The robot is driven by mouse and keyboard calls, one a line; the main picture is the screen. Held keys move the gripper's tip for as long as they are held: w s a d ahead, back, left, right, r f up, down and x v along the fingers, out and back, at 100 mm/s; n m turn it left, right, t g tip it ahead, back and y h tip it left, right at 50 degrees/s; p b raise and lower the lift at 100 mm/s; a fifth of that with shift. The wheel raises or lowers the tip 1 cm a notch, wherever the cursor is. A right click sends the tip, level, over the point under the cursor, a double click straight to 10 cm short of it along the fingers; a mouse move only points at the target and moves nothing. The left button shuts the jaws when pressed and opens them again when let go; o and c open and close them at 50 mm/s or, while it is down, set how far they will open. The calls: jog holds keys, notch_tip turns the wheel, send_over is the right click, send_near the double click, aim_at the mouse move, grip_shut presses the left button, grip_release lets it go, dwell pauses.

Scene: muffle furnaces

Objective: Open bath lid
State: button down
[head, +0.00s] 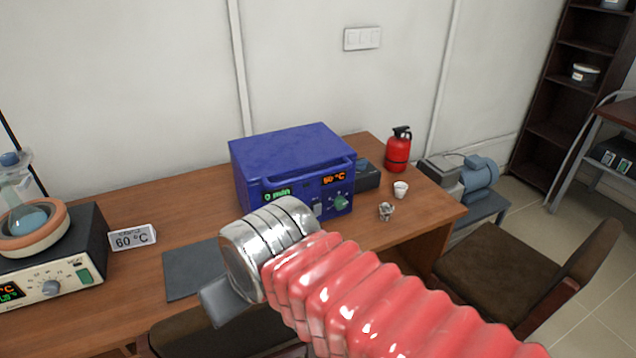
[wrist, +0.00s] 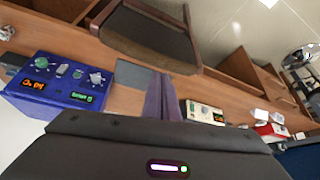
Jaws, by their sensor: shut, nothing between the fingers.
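No thing that is clearly a bath lid shows in either view. At the left edge of the head view, a black unit with a cream control panel (head: 45,284) carries a round orange-rimmed vessel (head: 62,222) with a flask of blue liquid (head: 28,217). A similar cream control panel (wrist: 205,112) shows right of my fingers in the wrist view. My gripper (wrist: 160,92) is shut and empty, with its purple fingers together in front of the desk.
A blue furnace (head: 295,170) stands mid-desk; it also shows in the wrist view (wrist: 62,84). A dark mat (head: 190,270) and a 60 °C sign (head: 132,237) lie left of it. A red extinguisher (head: 398,152) and a white cup (head: 400,189) stand right. Chairs (head: 510,278) stand at the front.

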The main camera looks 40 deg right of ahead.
jog(key=w+a+f+m+g+y, duration=0.2)
jog(key=w+a+f+m+y, duration=0.3)
jog(key=m, duration=0.3)
jog(key=w+d+m+t+y, duration=0.4)
jog(key=w+d+m+t, duration=0.25)
jog(key=w+m, duration=0.4)
jog(key=w+d+f+m+t+h, duration=0.1)
jog(key=w+d+m+t+h, duration=0.15)
jog(key=d+m, duration=0.5)
jog(key=w+d+f+m+t+h, duration=0.1)
jog(key=w+d+m+t+h, duration=0.25)
jog(key=d, duration=0.75)
jog(key=s+d+f+m+h, duration=0.2)
jog(key=d+m, duration=0.3)
jog(key=d, duration=0.3)
jog(key=s+d+f+m+h, duration=0.3)
jog(key=s+d+m+h, duration=0.1)
jog(key=d, duration=0.4)
jog(key=shift+d+f+m+h, duration=0.2)
jog(key=shift+m+h, duration=0.25)
jog(key=shift+h, duration=0.35)
